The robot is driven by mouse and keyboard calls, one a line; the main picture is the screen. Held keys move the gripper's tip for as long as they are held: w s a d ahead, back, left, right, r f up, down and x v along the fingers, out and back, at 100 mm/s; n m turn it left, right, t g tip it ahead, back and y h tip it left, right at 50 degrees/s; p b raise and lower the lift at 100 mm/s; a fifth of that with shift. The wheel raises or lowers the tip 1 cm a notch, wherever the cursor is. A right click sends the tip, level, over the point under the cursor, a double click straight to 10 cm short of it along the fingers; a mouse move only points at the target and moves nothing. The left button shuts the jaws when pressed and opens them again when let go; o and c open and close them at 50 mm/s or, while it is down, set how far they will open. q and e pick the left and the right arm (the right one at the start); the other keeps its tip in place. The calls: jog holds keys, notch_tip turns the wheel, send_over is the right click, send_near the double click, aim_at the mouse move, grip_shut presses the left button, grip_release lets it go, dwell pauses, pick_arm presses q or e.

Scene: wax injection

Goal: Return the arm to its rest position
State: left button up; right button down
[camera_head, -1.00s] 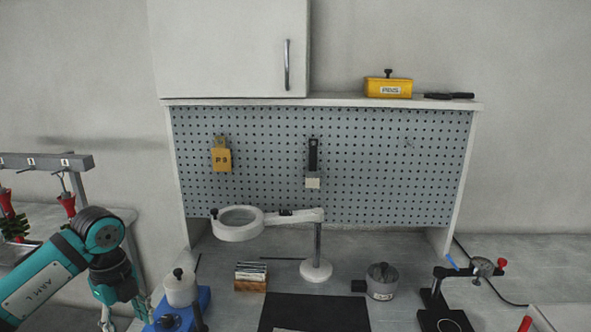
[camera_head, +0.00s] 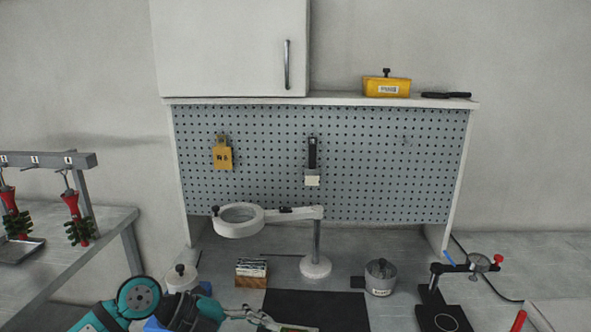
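My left arm, teal and dark grey, comes in low at the bottom left. Its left gripper (camera_head: 262,319) points right, at the front edge of the black mat (camera_head: 318,305). The fingers are small and partly cut off by the bottom edge, so I cannot tell whether they are open or shut. A pale flat thing (camera_head: 299,328) shows just beyond the fingertips; whether they touch it is unclear. My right gripper is not in view.
A magnifier on a stand (camera_head: 316,266), a wooden block with cards (camera_head: 251,271), a metal pot (camera_head: 381,277) and a black clamp stand (camera_head: 437,307) stand on the bench. A rack with red tools (camera_head: 72,205) stands left.

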pick_arm(q)
jog(key=d+r+n+t+h, duration=0.55)
jog(key=r+t+h, duration=0.2)
jog(key=r, duration=0.35)
jog(key=w+a+f+n+t+y, duration=0.1)
jog(key=a+n+t+y, duration=0.4)
jog(key=n+t+y, duration=0.15)
jog(key=w+a+f+n+t+y, duration=0.2)
jog(key=a+n+t+y, duration=0.3)
jog(key=n, duration=0.3)
jog(key=s+a+f+n+g+y, duration=0.3)
jog(key=a+f+n+y, duration=0.35)
jog(key=f, duration=0.25)
jog(key=s+a+f+g+y, duration=0.25)
jog(key=s+f+g, duration=0.45)
jog(key=s+f, duration=0.4)
jog(key=s+f+g+h, duration=0.2)
jog(key=s+f+g, duration=0.55)
jog(key=s, duration=0.55)
notch_tip(320, 180, down, 29)
jog(key=s, duration=0.3)
jog(key=s+a+f+g, duration=0.2)
jog(key=s+f, duration=1.1)
jog(key=s, duration=0.2)
jog(key=shift+a+f, duration=0.3)
